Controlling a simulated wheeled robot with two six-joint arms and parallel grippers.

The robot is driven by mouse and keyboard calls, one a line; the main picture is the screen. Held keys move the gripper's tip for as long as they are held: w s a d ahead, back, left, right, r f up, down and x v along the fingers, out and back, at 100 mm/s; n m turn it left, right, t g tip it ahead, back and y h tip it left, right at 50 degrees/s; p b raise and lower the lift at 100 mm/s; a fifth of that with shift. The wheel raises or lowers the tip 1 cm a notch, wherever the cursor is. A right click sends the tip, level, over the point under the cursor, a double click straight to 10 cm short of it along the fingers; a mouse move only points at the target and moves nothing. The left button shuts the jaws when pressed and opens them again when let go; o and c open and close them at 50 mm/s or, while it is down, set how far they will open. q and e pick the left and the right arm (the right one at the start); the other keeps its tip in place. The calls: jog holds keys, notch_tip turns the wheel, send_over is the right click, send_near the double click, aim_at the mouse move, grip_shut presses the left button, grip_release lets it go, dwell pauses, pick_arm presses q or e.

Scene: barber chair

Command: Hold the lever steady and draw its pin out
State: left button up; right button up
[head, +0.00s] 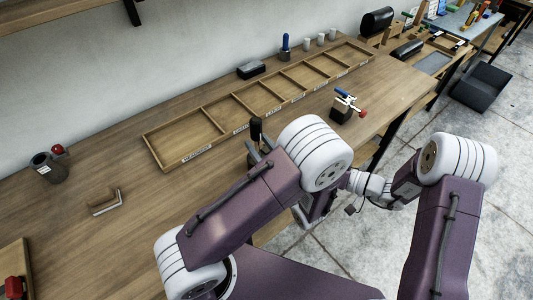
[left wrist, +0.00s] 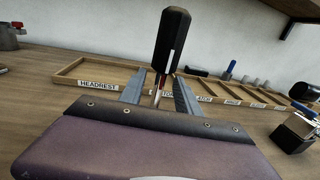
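A lever with a black grip (head: 256,130) stands upright on the bench just in front of the compartment tray. In the left wrist view its black grip (left wrist: 172,40) and thin metal rod stand between my fingers. My left gripper (left wrist: 160,92) is open, one finger on each side of the rod, with gaps visible. In the head view my left gripper (head: 262,158) is partly hidden by my arm. A small red part shows beside the rod; I cannot tell whether it is the pin. The lever's base is hidden. My right gripper's fingers cannot be made out behind my arms.
A labelled wooden tray (head: 205,152) lies behind the lever. To the right, a dark block (head: 341,113) carries a blue handle and a red knob. A dark cup (head: 50,168) and an L-shaped bracket (head: 105,203) lie left. Bench between bracket and lever is clear.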

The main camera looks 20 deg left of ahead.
pick_arm(q)
jog(key=x, duration=0.4)
jog(key=shift+w+a, duration=0.1)
grip_shut()
dwell(0.9)
dwell(0.4)
pick_arm(e)
jog(key=shift+o, duration=1.3)
jog(key=shift+s+a+r+g, duration=0.15)
jog(key=shift+r+g, duration=0.05)
jog(key=shift+g, duration=0.3)
jog(key=shift+w+d+r+n+g, duration=0.25)
jog(key=shift+w+d+n+g, duration=0.15)
jog(key=shift+w+d+g, duration=0.15)
jog(key=shift+w+d+r+n+g, duration=0.25)
jog(key=shift+w+d+n+g, duration=0.15)
jog(key=shift+w+d+g, duration=0.15)
jog(key=shift+w+d, duration=0.15)
jog(key=shift+d, duration=0.15)
jog(key=x, duration=1.2)
jog(key=shift+w+f, duration=0.1)
jog(key=shift+f, duration=0.1)
